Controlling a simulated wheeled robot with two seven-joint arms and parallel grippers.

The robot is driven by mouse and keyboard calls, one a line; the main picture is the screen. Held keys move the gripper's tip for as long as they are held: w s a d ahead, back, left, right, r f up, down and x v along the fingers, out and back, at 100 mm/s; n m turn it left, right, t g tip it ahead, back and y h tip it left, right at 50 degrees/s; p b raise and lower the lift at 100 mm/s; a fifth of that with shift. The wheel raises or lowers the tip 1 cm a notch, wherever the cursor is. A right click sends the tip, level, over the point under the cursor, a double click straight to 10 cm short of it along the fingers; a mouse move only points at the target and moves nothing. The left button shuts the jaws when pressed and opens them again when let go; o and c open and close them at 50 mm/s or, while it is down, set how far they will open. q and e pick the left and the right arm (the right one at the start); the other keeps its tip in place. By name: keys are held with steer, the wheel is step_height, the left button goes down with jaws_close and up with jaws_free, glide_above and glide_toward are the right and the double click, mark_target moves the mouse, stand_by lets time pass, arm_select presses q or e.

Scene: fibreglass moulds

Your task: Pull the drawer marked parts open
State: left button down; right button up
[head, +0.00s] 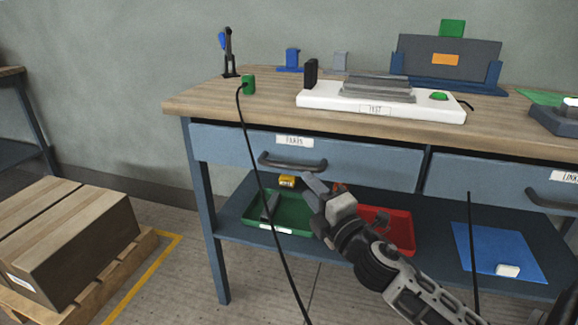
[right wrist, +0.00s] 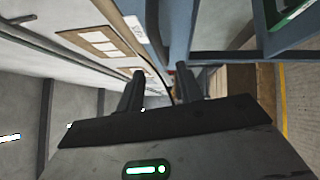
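The parts drawer (head: 350,165) is the left blue drawer under the wooden bench top, with a white label (head: 295,141) on its upper edge. Its front looks flush with the bench, so it appears closed. Its dark bar handle (head: 293,163) is in plain view below the label. My right gripper (head: 324,186) is just below and right of the handle, apart from it as far as I can tell. In the right wrist view its two fingers (right wrist: 160,88) stand apart with nothing gripped between them. My left gripper is not in view.
A black cable (head: 259,165) hangs from a green block (head: 248,85) across the drawer front, just left of the handle. Below, the shelf holds a green tray (head: 292,222) and a red tray (head: 402,230). Another drawer (head: 480,180) is at right. A pallet with boxes (head: 75,235) stands left.

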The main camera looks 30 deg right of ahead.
mark_target(289, 166)
steer(key=w, duration=0.6)
steer(key=w+r, duration=0.1)
steer(key=w, duration=0.2)
steer(key=shift+d, duration=0.3)
jaws_close()
